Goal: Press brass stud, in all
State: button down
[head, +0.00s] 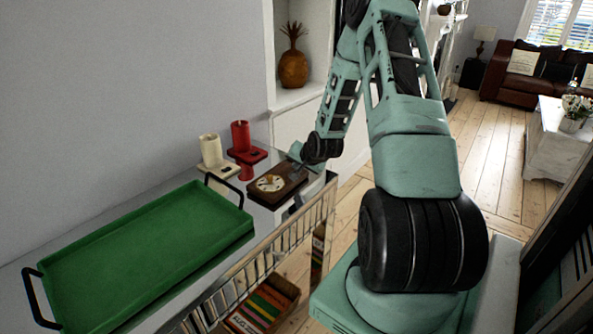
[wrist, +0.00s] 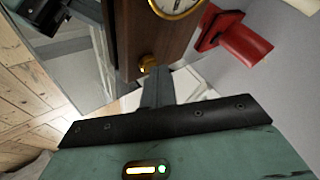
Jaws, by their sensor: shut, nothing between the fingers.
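The box carries a cream dial (wrist: 175,5) and lies on the console top in the head view (head: 291,194). The stud cannot be made out in the head view. My gripper (wrist: 158,72) is shut and empty, with its tips close by the stud in the wrist view. I cannot tell whether they touch it.
A green tray (head: 140,262) with black handles fills the console's left part. Books (head: 262,305) lie below.

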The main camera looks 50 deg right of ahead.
jog(key=shift+r+p, duration=0.4)
jog(key=shift+r, duration=0.25)
notch_tip(320, 180, up, 5)
jog(key=p, duration=0.3)
jog(key=shift+p, duration=0.4)
dwell(0.5)
